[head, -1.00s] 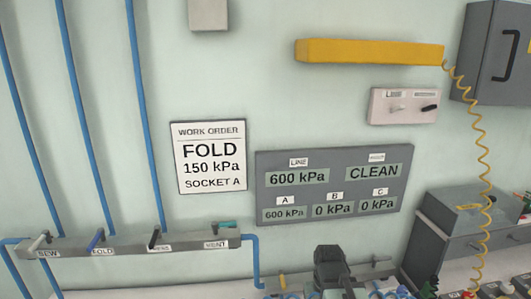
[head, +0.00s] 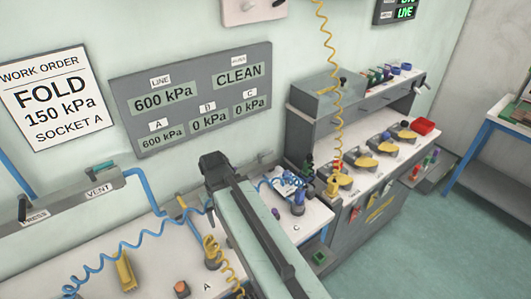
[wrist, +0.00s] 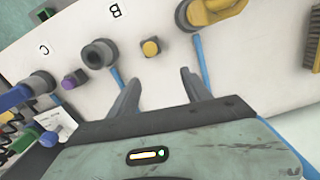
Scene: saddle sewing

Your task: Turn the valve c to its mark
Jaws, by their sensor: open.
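The letter C (wrist: 43,48) marks a station at the left of the wrist view; beside it is a small purple knob (wrist: 75,79), likely valve c. Any mark on it is too small to read. A grey socket with a blue fitting (wrist: 18,97) is left of the knob. In the head view the letter C (head: 297,228) lies beside a blue fitting (head: 298,205). My gripper (wrist: 160,84) is open and empty over the bench, to the right of the purple knob and apart from it. In the head view my arm hides part of the bench.
A yellow knob (wrist: 151,47) and a grey socket (wrist: 98,53) are by the letter B. A yellow fitting (wrist: 218,10) is at the upper right. Coiled hoses hang over the bench. The wall panel (head: 192,88) reads C 0 kPa and A 600 kPa.

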